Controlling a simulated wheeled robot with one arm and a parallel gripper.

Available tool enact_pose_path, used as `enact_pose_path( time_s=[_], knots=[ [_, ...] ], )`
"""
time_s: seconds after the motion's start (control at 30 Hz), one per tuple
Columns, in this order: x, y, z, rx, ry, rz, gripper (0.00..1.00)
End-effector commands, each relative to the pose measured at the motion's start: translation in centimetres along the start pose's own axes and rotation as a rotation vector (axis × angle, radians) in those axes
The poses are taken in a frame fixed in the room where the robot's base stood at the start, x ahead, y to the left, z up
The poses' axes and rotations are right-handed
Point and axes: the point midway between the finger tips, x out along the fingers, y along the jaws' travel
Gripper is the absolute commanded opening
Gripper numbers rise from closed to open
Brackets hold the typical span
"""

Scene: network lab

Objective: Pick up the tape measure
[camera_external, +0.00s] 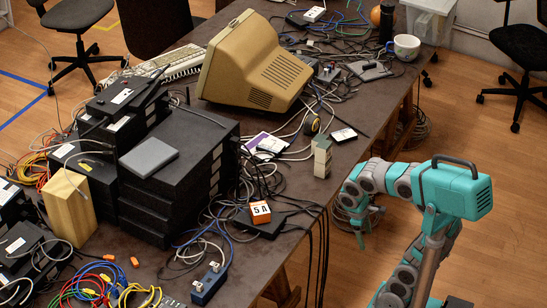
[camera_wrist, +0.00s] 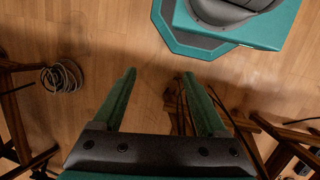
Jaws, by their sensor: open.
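My gripper (camera_external: 361,238) hangs beside the table's right edge, below the tabletop and apart from that object. In the wrist view my gripper (camera_wrist: 159,74) shows two teal fingers spread wide with nothing between them. The tape measure is not in the wrist view, which looks down at the floor.
The table (camera_external: 345,150) is crowded. A beige monitor (camera_external: 252,62), stacked black boxes (camera_external: 180,165), a grey-green block (camera_external: 322,157) and a white mug (camera_external: 406,47) stand on it. Cables hang over its near edge. A cable coil (camera_wrist: 62,77) lies on the floor. Floor right of my arm is clear.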

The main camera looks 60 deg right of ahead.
Motion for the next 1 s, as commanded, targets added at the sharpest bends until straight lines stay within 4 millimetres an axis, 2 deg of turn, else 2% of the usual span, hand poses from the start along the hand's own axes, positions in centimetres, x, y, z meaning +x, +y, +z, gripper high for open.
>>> enact_pose_path(
  time_s=[0.03,0.17,0.2,0.27,0.3,0.43,0.53,0.67,0.77,0.8,1.0],
  knots=[
    [-1.4,2.8,-0.7,-0.008,-0.025,0.049,0.75],
    [-5.6,9.8,-1.0,-0.025,-0.110,0.181,0.75],
    [-7.3,11.9,-0.8,-0.009,-0.135,0.218,0.75],
    [-10.2,14.5,-0.1,0.033,-0.162,0.270,0.75],
    [-12.2,16.1,0.5,0.075,-0.175,0.302,0.75],
    [-18.4,20.1,2.4,0.212,-0.208,0.399,0.75],
    [-22.1,22.6,1.9,0.218,-0.234,0.481,0.75],
    [-24.2,25.4,-2.5,0.026,-0.298,0.575,0.75],
    [-24.8,27.1,-7.1,-0.187,-0.359,0.637,0.75],
    [-24.8,27.7,-9.3,-0.281,-0.388,0.660,0.75],
    [-24.0,29.1,-19.9,-0.756,-0.541,0.747,0.75]
  ],
)
